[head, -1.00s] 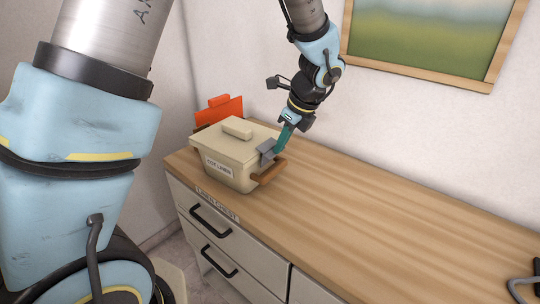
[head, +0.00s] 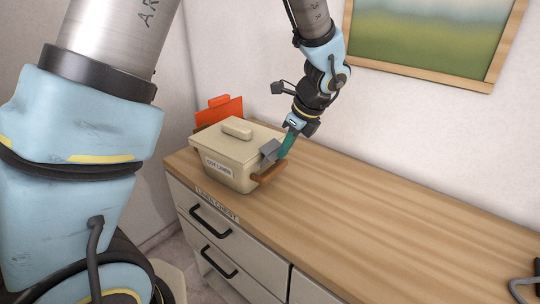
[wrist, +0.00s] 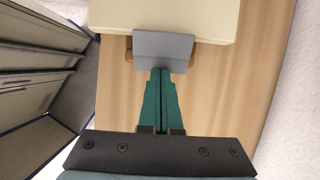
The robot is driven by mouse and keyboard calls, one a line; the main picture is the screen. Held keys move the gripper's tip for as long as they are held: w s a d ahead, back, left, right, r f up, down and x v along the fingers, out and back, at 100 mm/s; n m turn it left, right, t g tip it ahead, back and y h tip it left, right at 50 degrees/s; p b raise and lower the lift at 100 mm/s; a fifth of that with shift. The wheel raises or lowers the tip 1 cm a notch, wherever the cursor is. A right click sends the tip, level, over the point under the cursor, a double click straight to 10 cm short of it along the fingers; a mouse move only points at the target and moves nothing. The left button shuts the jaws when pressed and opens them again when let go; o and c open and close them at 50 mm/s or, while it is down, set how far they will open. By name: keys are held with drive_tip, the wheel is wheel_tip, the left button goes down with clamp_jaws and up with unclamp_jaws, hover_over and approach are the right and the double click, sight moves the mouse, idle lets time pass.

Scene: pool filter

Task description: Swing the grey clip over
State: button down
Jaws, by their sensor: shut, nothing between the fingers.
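The grey clip (head: 270,151) is a flat plate at the right end of a cream lidded box (head: 232,163). In the wrist view the clip (wrist: 163,50) lies against the box's edge, straight ahead of my fingertips. My gripper (head: 283,154) has green fingers and is shut with nothing between them. In the wrist view the tips of my gripper (wrist: 160,70) meet or nearly meet the clip's lower edge; I cannot tell if they touch. A brown handle (head: 269,174) sticks out below the clip and is partly hidden by it in the wrist view.
The box stands on a wooden counter (head: 390,215) at its left end. An orange object (head: 219,110) stands behind the box. Drawers with black handles (head: 211,221) are below. The counter to the right is clear up to a dark object at the far edge.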

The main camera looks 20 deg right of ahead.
drive_tip(key=shift+s+d+f, duration=0.15)
drive_tip(key=shift+s+f, duration=0.1)
drive_tip(key=shift+f, duration=0.15)
idle(0.5)
drive_tip(key=shift+s+d+f, duration=0.1)
drive_tip(key=shift+s+f, duration=0.05)
drive_tip(key=shift+f, duration=0.25)
drive_tip(key=shift+f+b, duration=0.15)
drive_tip(key=shift+b, duration=0.15)
drive_tip(key=shift+s+d+f, duration=0.1)
drive_tip(key=shift+f, duration=0.35)
